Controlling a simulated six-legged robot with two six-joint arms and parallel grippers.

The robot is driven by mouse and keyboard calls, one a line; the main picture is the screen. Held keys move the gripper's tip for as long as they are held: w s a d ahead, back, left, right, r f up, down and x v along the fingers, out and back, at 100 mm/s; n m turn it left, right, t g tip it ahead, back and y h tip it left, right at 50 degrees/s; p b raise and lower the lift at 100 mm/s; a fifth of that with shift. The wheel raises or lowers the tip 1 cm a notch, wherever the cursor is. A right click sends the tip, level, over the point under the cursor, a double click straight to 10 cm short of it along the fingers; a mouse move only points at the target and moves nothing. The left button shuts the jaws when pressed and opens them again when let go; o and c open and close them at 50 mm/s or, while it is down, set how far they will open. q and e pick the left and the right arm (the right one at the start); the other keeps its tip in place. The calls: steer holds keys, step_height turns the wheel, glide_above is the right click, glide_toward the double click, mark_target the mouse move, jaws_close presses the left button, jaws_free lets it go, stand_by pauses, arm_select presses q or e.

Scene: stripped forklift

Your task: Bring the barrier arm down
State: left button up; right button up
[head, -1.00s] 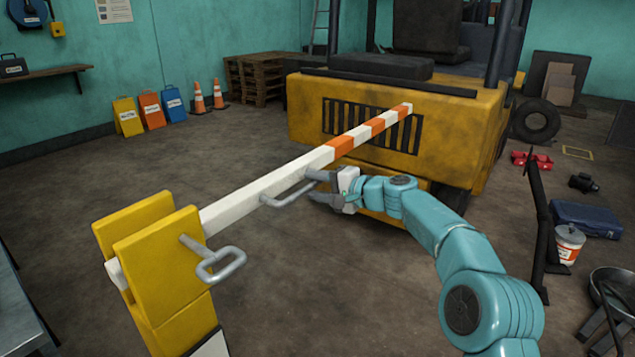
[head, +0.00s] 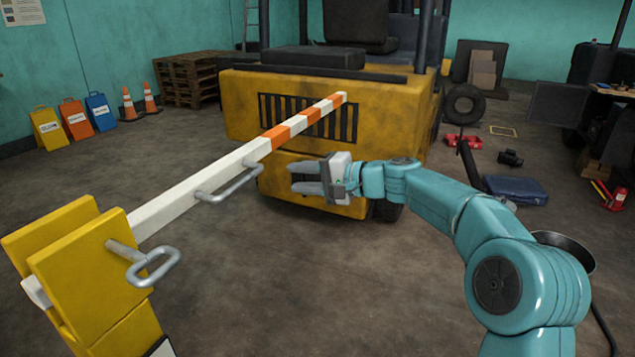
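The barrier arm (head: 190,199) is a long white beam with orange bands toward its far end. It runs from the yellow post (head: 90,275) at the lower left toward the forklift's rear and looks near level; I cannot tell its exact tilt. A grey bar handle (head: 231,187) sticks out from the beam's side. A grey loop handle (head: 152,268) sits on the post's side. My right gripper (head: 292,178) is open and empty, with its fingers pointing left, to the right of the bar handle and apart from it. My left gripper is not in view.
The yellow forklift (head: 245,103) stands behind the beam. Traffic cones (head: 151,98) and pallets (head: 190,80) stand at the back left. The floor below my gripper is clear.

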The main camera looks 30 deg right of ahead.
steer(key=shift+v, duration=1.95)
steer(key=shift+f, duration=0.1)
steer(key=s+a+f+g+h, duration=0.1)
steer(key=s+a+f+g, duration=0.2)
steer(key=f, duration=0.9)
steer(key=s+a+f+n+g+h, duration=0.1)
steer(key=s+a+f+g+h, duration=0.15)
steer(key=f, duration=1.05)
steer(key=s+a+f+g+h, duration=0.1)
steer(key=s+a+f+g, duration=0.25)
steer(key=f, duration=0.85)
steer(key=s+a+f+n+g, duration=0.2)
steer(key=s+a+f+n, duration=0.4)
steer(key=s, duration=0.6)
steer(key=s+a+f+n+g, duration=0.1)
steer(key=s+a+f+n, duration=0.1)
steer(key=s+a+f, duration=0.65)
steer(key=s+d+r+p, duration=0.1)
steer(key=r+p, duration=0.7)
steer(key=r, duration=0.1)
steer(key=s+d+r+p, duration=0.2)
steer(key=r+p, duration=0.7)
steer(key=shift+s+d+r+h, duration=0.3)
steer(key=shift+h, duration=0.05)
